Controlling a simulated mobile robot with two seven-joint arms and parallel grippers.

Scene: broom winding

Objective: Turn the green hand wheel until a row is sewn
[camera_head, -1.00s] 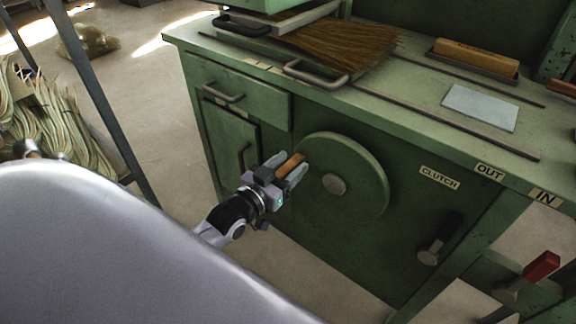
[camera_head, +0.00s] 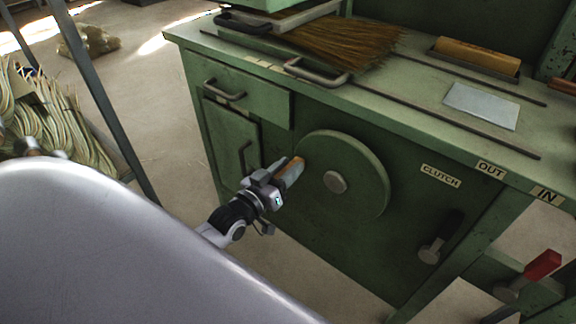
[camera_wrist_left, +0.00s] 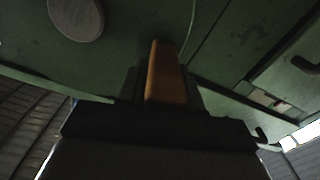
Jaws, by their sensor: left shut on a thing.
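The green hand wheel (camera_head: 352,160) is a round disc on the front of the green machine cabinet, with a pale round hub (camera_head: 335,182). In the left wrist view the hub (camera_wrist_left: 76,15) shows at the upper left. An orange-brown wooden handle (camera_head: 292,167) stands out at the wheel's left edge. My left gripper (camera_head: 288,175) is shut on this handle. The handle (camera_wrist_left: 165,75) also shows between the dark fingers in the left wrist view. My right gripper is not in view.
A broom head of brown bristles (camera_head: 335,45) lies on the bench top (camera_head: 400,95). A clutch lever (camera_head: 437,245) and a red-handled lever (camera_head: 540,266) are at the lower right. A drawer handle (camera_head: 224,90) sticks out left of the wheel. Bundled straw (camera_head: 50,115) stands far left.

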